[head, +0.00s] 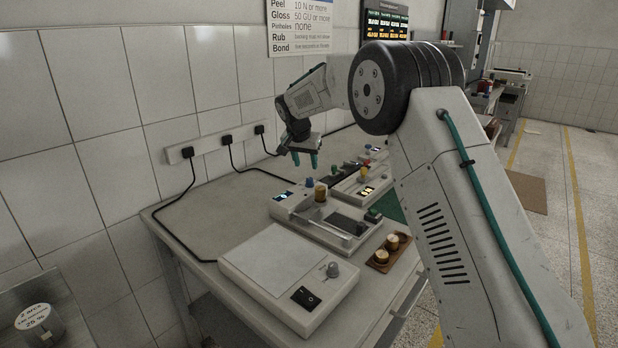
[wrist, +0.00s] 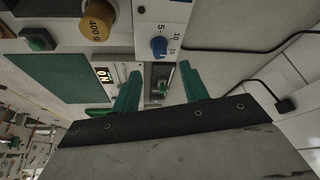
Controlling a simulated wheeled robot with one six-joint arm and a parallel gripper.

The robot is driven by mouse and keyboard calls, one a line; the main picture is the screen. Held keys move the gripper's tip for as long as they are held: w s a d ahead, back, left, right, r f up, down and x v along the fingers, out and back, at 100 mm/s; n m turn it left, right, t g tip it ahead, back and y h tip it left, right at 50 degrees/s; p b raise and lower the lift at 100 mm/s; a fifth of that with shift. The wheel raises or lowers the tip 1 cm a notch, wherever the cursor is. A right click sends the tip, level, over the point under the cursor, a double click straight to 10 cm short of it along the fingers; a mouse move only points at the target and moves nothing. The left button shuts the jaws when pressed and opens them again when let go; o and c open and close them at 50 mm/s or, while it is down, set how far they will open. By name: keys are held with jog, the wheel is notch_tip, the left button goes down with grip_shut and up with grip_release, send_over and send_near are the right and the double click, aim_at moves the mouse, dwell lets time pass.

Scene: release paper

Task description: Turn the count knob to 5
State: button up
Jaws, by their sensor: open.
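In the wrist view a blue knob (wrist: 159,46) sits on a pale panel beside printed numbers that include 5 and 10. The knob's exact pointer direction is too small to read. My gripper (wrist: 159,72) is open, its two teal fingers apart, with nothing visible between them but the bench scene below. The knob shows just beyond the fingertips and is not touched. In the head view my gripper (head: 305,161) hangs fingers down above the bench devices. A blue knob (head: 309,182) shows below it there; I cannot tell whether it is the same one.
A brass 400 g weight (wrist: 98,20) stands beside the knob panel. A second device (head: 350,190) stands behind the nearer one. A flat white device with a grey knob (head: 332,270) is at the front. A wooden tray (head: 378,265) holds small pieces. Black cables run along the wall.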

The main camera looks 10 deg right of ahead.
aim_at(309, 179)
jog(key=x, duration=0.7)
jog(key=shift+w+d+f, duration=0.1)
jog(key=shift+w+f, duration=0.05)
jog(key=shift+f, duration=0.05)
grip_shut()
